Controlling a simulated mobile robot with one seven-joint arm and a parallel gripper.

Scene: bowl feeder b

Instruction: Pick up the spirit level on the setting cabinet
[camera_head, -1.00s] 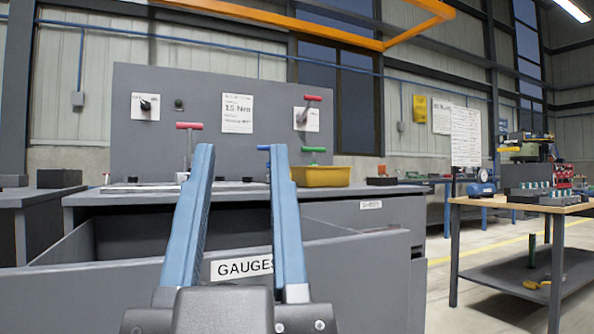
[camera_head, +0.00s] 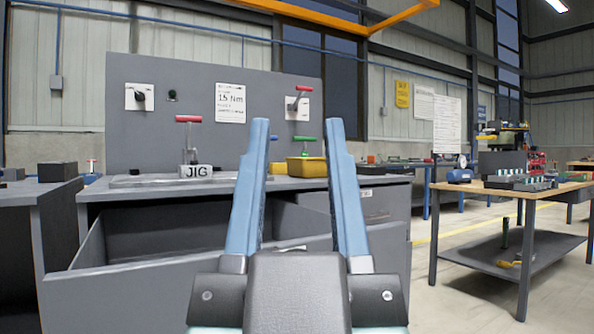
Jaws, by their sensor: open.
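The setting cabinet (camera_head: 110,190) is grey, with a tall grey back panel (camera_head: 150,75) and an open drawer (camera_head: 110,255) at its front. I cannot make out a spirit level on its top; my fingers hide part of it. On the top I see a red T-handled tool (camera_head: 188,120) at a block marked JIG (camera_head: 198,171), a flat pale plate (camera_head: 150,181), a yellow bin (camera_head: 307,167) and a green-handled tool (camera_head: 305,139). My gripper (camera_head: 298,125) is open and empty, its blue fingers pointing up in front of the drawer and cabinet.
A wooden-topped table (camera_head: 500,190) with a lower shelf stands at the right, holding trays of parts. Another grey cabinet (camera_head: 40,195) stands at the left. Clear floor (camera_head: 410,285) lies between the setting cabinet and the wooden table. The pulled-out drawer juts towards me.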

